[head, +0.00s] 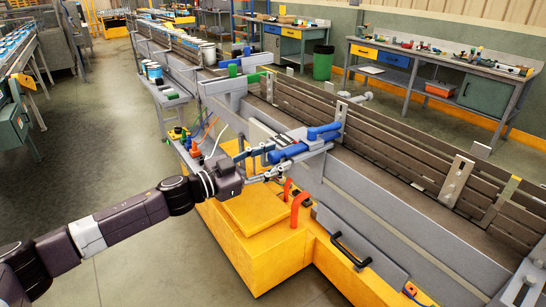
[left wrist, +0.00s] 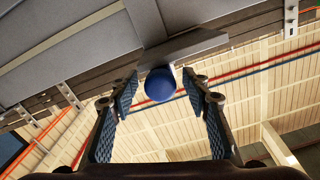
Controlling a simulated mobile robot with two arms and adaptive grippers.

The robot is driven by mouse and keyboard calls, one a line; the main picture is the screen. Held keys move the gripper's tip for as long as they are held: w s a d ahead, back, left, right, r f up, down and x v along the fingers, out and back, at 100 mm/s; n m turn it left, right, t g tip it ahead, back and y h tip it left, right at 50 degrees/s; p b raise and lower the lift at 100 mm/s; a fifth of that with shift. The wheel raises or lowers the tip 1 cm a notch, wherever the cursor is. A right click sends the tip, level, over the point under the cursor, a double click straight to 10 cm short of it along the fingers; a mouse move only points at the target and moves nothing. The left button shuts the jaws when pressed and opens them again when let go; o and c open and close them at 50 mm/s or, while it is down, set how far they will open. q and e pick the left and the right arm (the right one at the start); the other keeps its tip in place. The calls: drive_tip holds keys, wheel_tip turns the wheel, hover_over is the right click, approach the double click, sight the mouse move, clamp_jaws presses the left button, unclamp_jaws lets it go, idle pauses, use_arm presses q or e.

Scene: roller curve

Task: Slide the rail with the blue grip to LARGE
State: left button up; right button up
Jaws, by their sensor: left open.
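A thick blue grip (head: 288,153) sticks out from the side of the conveyor, at the end of a grey bracket. A second blue grip (head: 323,131) sits just behind it to the right. My left gripper (head: 268,164) is open in front of the nearer grip. In the left wrist view the round end of the blue grip (left wrist: 159,85) shows between and beyond the open fingers of my left gripper (left wrist: 160,103); I see no contact. The slatted guide rail (head: 400,138) runs along the conveyor. No LARGE mark is readable. My right gripper is not in view.
A workbench (head: 440,62) and green bin (head: 322,62) stand behind. The floor on the left is open.

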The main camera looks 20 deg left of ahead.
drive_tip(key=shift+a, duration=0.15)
use_arm(q)
drive_tip(key=c, duration=0.5)
clamp_jaws()
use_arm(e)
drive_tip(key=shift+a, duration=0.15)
use_arm(q)
drive_tip(key=shift+a, duration=0.15)
drive_tip(key=shift+s+a+f, duration=0.1)
drive_tip(key=shift+s+a, duration=0.05)
drive_tip(key=shift+s, duration=0.15)
drive_tip(key=shift+v, duration=1.05)
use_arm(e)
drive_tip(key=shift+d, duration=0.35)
